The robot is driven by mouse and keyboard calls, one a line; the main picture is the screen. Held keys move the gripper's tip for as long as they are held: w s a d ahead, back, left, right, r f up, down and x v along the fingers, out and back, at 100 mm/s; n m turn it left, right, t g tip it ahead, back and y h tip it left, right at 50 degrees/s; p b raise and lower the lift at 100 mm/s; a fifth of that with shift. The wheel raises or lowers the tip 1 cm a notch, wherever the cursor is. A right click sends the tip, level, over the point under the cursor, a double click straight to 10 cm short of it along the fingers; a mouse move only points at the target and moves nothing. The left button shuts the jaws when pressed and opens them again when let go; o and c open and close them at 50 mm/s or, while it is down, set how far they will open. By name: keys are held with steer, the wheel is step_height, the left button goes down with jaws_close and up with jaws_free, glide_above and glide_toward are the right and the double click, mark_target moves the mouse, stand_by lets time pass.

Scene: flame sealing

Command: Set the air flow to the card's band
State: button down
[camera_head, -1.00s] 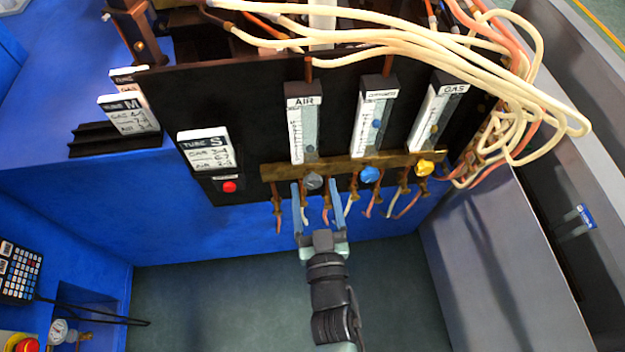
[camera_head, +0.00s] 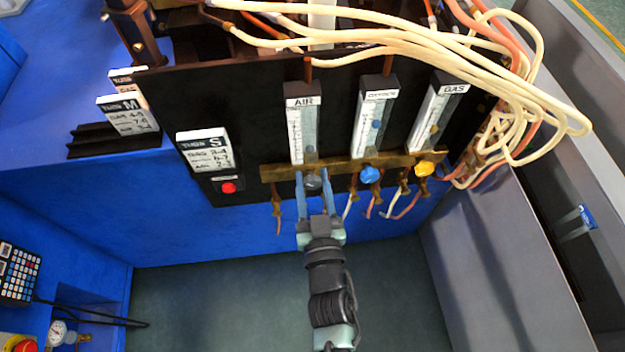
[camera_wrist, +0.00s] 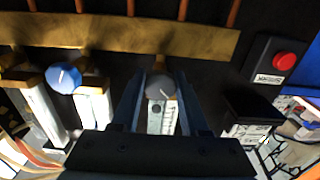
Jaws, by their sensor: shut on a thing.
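The AIR flow meter (camera_head: 302,128) stands at the left of three meters on the black panel; its float is hard to make out, low in the tube. Its grey knob (camera_head: 313,181) sits below it on the brass bar. My gripper (camera_head: 312,178) is shut on this knob, one finger on each side. In the wrist view the grey knob (camera_wrist: 159,86) shows between the fingertips. The TUBE S card (camera_head: 203,150) is mounted on the panel's left; its lowest line appears to read AIR 2-3.
The blue oxygen knob (camera_head: 369,174) and yellow gas knob (camera_head: 424,168) are to the right on the brass bar (camera_head: 340,164). A red button (camera_head: 229,187) is below the card. Cream hoses (camera_head: 450,40) cross above. Thin tubes hang under the bar.

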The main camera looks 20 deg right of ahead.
steer(key=shift+n, duration=0.3)
steer(key=shift+n+b, duration=0.5)
steer(key=shift+n, duration=0.6)
steer(key=shift+n+b, duration=0.45)
steer(key=shift+n, duration=1.15)
steer(key=shift+c, duration=2.2)
jaws_free()
steer(key=v, duration=1.3)
